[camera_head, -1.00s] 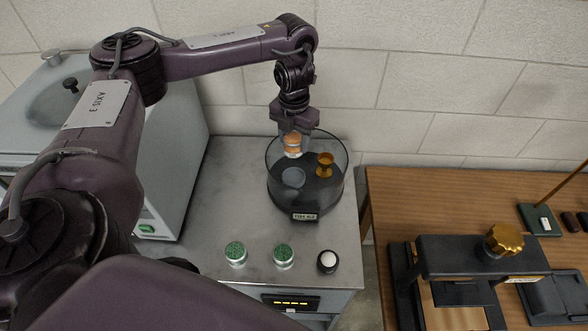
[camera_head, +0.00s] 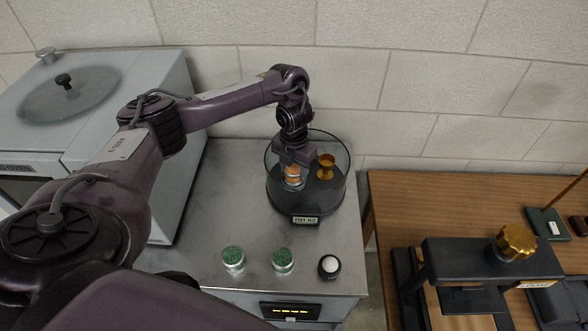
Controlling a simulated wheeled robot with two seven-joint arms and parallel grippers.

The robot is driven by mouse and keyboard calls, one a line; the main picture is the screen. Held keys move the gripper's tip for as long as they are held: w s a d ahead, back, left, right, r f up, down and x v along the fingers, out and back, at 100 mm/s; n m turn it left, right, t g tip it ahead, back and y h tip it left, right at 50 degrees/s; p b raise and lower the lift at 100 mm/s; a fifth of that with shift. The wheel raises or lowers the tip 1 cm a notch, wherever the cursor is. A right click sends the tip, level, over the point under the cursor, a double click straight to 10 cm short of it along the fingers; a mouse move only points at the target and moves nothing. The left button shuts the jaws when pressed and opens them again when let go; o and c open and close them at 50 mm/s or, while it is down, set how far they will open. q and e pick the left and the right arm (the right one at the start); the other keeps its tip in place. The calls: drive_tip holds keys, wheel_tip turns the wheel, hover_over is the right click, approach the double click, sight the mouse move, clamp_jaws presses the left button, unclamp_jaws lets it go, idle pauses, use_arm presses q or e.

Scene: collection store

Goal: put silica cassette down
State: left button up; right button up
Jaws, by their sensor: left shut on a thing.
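The silica cassette, a small round piece with an orange top and pale body (camera_head: 293,182), is inside the round clear-walled chamber (camera_head: 337,203) on the metal bench. My left gripper (camera_head: 293,172) points straight down into the chamber and is shut on the cassette. The cassette is low in the chamber; I cannot tell whether it touches what is beneath it. A small gold cup (camera_head: 325,166) stands in the chamber to the right of the gripper. My right gripper is not in view.
Two green-topped jars (camera_head: 233,259) and a black-rimmed jar with a white top (camera_head: 329,266) stand near the front edge of the metal bench (camera_head: 225,200). A grey machine (camera_head: 165,130) stands at left. A wooden table (camera_head: 420,195) with a black press (camera_head: 490,257) is at right.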

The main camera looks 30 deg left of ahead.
sight(294, 168)
use_arm(q)
drive_tip(key=shift+f, duration=0.1)
drive_tip(key=shift+f+b, duration=0.3)
drive_tip(key=shift+b, duration=0.05)
drive_tip(key=o, duration=1)
drive_tip(key=shift+r, duration=0.1)
drive_tip(key=shift+r+p, duration=0.5)
wheel_tip(294, 168, up, 12)
drive_tip(key=p, duration=0.3)
drive_tip(key=shift+f, duration=0.15)
